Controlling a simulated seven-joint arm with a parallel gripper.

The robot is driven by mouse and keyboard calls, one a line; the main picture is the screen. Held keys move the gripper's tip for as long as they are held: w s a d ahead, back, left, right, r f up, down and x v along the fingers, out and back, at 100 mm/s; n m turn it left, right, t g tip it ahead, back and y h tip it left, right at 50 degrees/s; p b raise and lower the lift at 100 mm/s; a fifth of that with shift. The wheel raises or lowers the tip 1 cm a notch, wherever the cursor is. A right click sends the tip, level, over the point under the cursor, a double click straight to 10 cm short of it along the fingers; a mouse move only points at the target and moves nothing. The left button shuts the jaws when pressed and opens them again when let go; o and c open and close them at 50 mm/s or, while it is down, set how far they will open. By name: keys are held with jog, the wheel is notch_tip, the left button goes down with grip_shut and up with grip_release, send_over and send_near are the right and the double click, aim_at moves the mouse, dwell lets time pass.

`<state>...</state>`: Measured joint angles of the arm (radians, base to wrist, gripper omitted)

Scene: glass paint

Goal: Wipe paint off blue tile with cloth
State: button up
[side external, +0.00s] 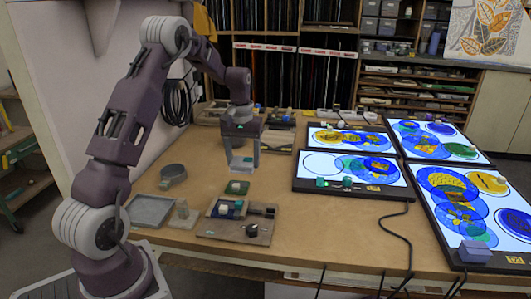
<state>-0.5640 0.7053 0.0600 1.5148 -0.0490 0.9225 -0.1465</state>
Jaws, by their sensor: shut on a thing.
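My gripper (242,166) points down over the middle left of the wooden bench, its fingers shut on a small pale grey thing (241,162). The thing is too small to tell whether it is the cloth. I cannot tell whether the held thing touches anything below.
Lit panels (306,184) with blue and yellow glass discs fill the right. A black cable (400,235) crosses the front. Bench between tray and panels is clear.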

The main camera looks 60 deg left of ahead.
jog(key=s, duration=0.5)
jog(key=s+f, duration=0.1)
jog(key=s, duration=0.2)
send_over(221, 197)
notch_tip(221, 197, down, 4)
jog(key=shift+s+a+f, duration=0.1)
jog(key=shift+a, duration=0.05)
jog(key=shift+f, duration=0.4)
jog(key=shift+f, duration=0.1)
jog(key=shift+f, duration=0.15)
jog(key=shift+f, duration=0.25)
dwell(0.5)
